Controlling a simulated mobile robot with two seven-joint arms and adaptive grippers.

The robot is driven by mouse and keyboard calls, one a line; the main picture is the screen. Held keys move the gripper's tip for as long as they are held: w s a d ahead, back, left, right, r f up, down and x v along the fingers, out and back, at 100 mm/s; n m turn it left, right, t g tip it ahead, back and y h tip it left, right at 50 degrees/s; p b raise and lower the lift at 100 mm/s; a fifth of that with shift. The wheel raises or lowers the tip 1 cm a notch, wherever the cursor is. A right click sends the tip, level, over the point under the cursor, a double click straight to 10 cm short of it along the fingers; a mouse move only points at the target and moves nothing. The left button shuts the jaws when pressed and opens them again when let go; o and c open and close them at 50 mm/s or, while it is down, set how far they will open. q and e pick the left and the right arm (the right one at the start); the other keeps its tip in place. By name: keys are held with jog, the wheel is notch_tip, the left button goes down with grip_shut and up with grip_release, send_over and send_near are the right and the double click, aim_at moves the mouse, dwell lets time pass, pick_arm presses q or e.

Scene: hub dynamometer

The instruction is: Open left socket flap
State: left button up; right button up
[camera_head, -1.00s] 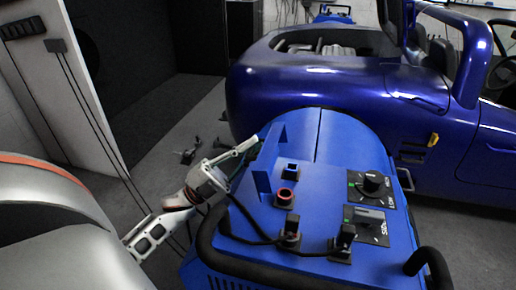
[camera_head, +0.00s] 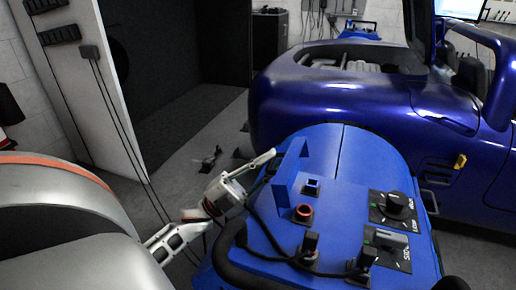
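The blue dynamometer unit (camera_head: 345,150) stands at lower centre. Its sloping top carries two dark sockets with cables, a left one (camera_head: 310,243) and a right one (camera_head: 365,260). I cannot make out from here whether a flap on the left socket is up or down. My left gripper (camera_head: 268,168) is at the unit's left edge, beside an upright blue plate (camera_head: 290,170) and up-left of the sockets. One pale finger points up and right; the other is hard to make out. I see nothing held. My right gripper is not in view.
A red ring-shaped button (camera_head: 303,212), a small blue square part (camera_head: 313,186) and two black knob plates (camera_head: 395,208) sit on the unit's top. A thick black handle (camera_head: 232,240) curves along its left edge. A blue car (camera_head: 340,105) stands close behind.

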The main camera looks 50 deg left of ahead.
pick_arm(q)
jog(key=v, duration=1.1)
jog(key=shift+s+a+f, duration=0.2)
jog(key=shift+s, duration=0.05)
